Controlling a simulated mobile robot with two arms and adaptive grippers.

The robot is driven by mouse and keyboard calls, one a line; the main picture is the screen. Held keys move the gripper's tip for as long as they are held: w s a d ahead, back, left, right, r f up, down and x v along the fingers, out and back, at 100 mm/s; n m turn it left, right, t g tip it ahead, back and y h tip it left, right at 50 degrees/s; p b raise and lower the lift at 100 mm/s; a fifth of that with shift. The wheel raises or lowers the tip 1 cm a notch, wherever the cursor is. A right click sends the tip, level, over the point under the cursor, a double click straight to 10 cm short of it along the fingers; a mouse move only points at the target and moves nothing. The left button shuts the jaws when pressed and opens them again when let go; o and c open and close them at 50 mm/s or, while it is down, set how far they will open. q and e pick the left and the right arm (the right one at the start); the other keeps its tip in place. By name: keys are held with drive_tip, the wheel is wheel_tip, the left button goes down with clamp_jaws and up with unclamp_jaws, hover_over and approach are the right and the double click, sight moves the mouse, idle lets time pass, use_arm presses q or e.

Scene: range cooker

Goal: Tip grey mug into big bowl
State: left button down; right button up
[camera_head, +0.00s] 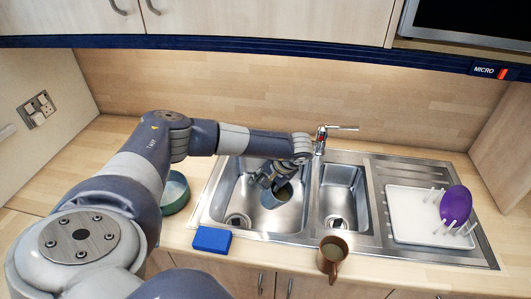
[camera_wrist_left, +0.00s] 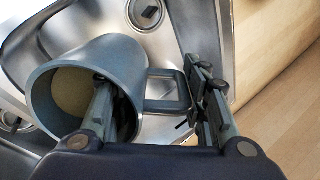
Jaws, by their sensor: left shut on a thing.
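The grey mug (camera_head: 283,194) is in or over the left sink basin, with its mouth tilted toward the camera in the left wrist view (camera_wrist_left: 112,55). A tan patch shows inside it. My left gripper (camera_head: 267,181) is shut on the mug: in the left wrist view (camera_wrist_left: 160,112) one finger reaches into the mouth and the other is outside, by the handle. I cannot tell whether the mug touches the basin. A dark green bowl (camera_head: 177,196), the likely big bowl, stands on the counter left of the sink, partly hidden by my left arm. My right gripper is out of view.
A blue sponge-like block (camera_head: 212,240) lies at the sink's front left. A brown mug (camera_head: 331,256) stands at the front edge. The tap (camera_head: 321,140) rises behind the basins. A white rack (camera_head: 415,216) with a purple item (camera_head: 456,204) is on the drainer.

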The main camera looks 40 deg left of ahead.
use_arm(q)
drive_tip(key=shift+r, duration=0.2)
idle(0.6)
drive_tip(key=shift+r+y, duration=0.2)
drive_tip(key=shift+y, duration=0.5)
idle(0.4)
drive_tip(key=shift+d+r+y, duration=0.1)
drive_tip(key=shift+r+y, duration=0.2)
drive_tip(key=shift+y, duration=0.4)
idle(0.5)
drive_tip(key=shift+d+r+y, duration=0.2)
drive_tip(key=shift+y, duration=0.6)
drive_tip(key=shift+a, duration=0.1)
